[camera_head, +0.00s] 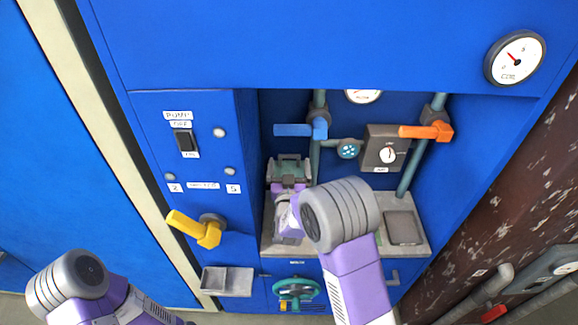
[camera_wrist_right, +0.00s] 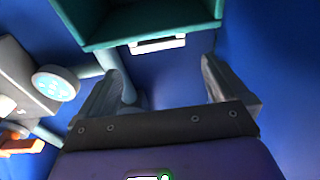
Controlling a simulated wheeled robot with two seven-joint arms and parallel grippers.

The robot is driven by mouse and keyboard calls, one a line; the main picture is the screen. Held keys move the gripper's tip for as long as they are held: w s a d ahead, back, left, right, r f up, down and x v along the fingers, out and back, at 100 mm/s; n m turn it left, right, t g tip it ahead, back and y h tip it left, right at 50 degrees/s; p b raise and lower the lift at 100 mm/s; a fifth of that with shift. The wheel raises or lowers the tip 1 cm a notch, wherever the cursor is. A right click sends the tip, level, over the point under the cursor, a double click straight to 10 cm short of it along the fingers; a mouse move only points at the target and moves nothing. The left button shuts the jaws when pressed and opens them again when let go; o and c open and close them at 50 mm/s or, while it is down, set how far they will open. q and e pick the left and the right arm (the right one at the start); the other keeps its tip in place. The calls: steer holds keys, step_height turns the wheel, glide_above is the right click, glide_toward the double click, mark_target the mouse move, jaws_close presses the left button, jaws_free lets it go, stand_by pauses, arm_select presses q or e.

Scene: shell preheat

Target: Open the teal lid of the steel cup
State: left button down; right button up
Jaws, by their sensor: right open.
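A teal box-like part (camera_wrist_right: 150,18) with a pale metal strip (camera_wrist_right: 158,44) on its near edge fills the top of the right wrist view. It also shows as a teal shape (camera_head: 289,171) in the blue alcove in the head view. I cannot tell for sure that it is the lid, and no steel cup shows clearly. My right gripper (camera_wrist_right: 167,75) is open, with its two dark fingers apart and nothing seen between them. In the head view it (camera_head: 289,186) reaches into the alcove at the teal part, and my forearm hides some of it. My left gripper is out of view.
Pipes with a blue lever (camera_head: 300,130) and an orange lever (camera_head: 426,131) stand behind, near a grey gauge box (camera_head: 385,148). A yellow lever (camera_head: 197,229) juts from the left panel. A grey shelf (camera_head: 418,246) lies below, and a teal handwheel (camera_head: 297,287) sits under it.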

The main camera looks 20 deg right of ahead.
steer(key=v, duration=0.7)
steer(key=shift+s, duration=0.2)
